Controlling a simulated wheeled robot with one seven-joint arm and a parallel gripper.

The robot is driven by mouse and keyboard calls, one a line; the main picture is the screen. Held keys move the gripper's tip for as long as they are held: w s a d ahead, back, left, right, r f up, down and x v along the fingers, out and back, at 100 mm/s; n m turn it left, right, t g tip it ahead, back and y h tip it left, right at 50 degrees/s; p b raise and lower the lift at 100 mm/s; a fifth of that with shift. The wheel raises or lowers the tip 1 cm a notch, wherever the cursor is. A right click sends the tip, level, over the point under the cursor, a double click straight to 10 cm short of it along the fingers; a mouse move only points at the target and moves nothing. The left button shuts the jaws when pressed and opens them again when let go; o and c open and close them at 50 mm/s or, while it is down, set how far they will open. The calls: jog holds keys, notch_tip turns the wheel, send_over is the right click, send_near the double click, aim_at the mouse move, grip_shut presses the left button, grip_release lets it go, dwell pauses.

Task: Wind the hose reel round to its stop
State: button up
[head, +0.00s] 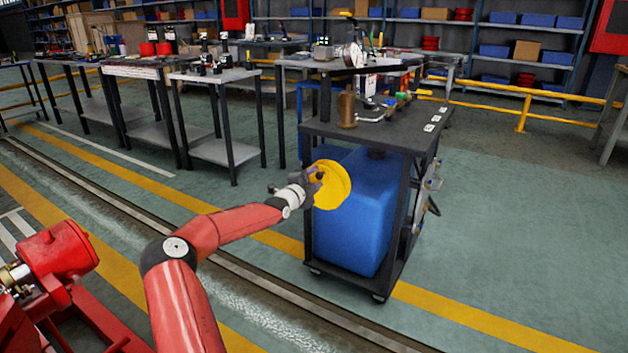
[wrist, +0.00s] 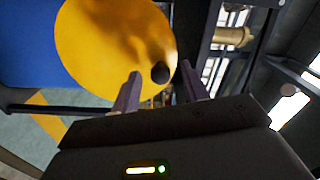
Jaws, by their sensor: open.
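The hose reel is a yellow disc (head: 334,186) on the side of a dark cart, in front of a blue tank. In the wrist view the yellow disc (wrist: 112,42) fills the upper left. A dark round knob (wrist: 160,73) stands on the disc near its edge; in the head view the knob (head: 320,175) is small and partly covered by my gripper. My gripper (head: 310,180) is at the disc's left side. In the wrist view my gripper (wrist: 161,82) is open, with the knob between or just beyond its fingertips. Whether they touch it, I cannot tell.
The blue tank (head: 355,225) sits inside the cart (head: 384,133) below its top. A brass cylinder (head: 347,108) and small parts stand on the cart top. Workbenches (head: 225,150) stand behind to the left. Green floor (head: 500,240) is clear at the right.

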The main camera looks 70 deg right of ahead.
jog(key=v, duration=0.7)
jog(key=shift+a+b, duration=0.3)
jog(key=shift+a, duration=0.05)
jog(key=shift+w, duration=0.1)
jog(key=w+a+r+m+t+y, duration=0.1)
jog(key=w+a+m+y, duration=0.2)
jog(key=a+m, duration=0.65)
jog(key=w+a+r+m+t+y, duration=0.1)
jog(key=w+a+m+t+y, duration=0.15)
jog(key=a+m, duration=0.75)
jog(key=w+a+m+t+y, duration=0.1)
jog(key=w+a+m+y, duration=0.25)
jog(key=a+m, duration=0.6)
jog(key=s+a+r+m+t+y, duration=0.1)
jog(key=s+a+m+y, duration=0.1)
jog(key=a, duration=1.1)
jog(key=s+a+r+m+t+y, duration=0.1)
jog(key=s+a+m+t+y, duration=0.1)
jog(key=a, duration=1.1)
jog(key=s+a+r+m+t+y, duration=0.1)
jog(key=a+r+m+t+y, duration=0.1)
jog(key=a, duration=1.2)
jog(key=shift+s+m+y, duration=0.4)
jog(key=shift+m+y, duration=0.3)
jog(key=shift+y, duration=0.5)
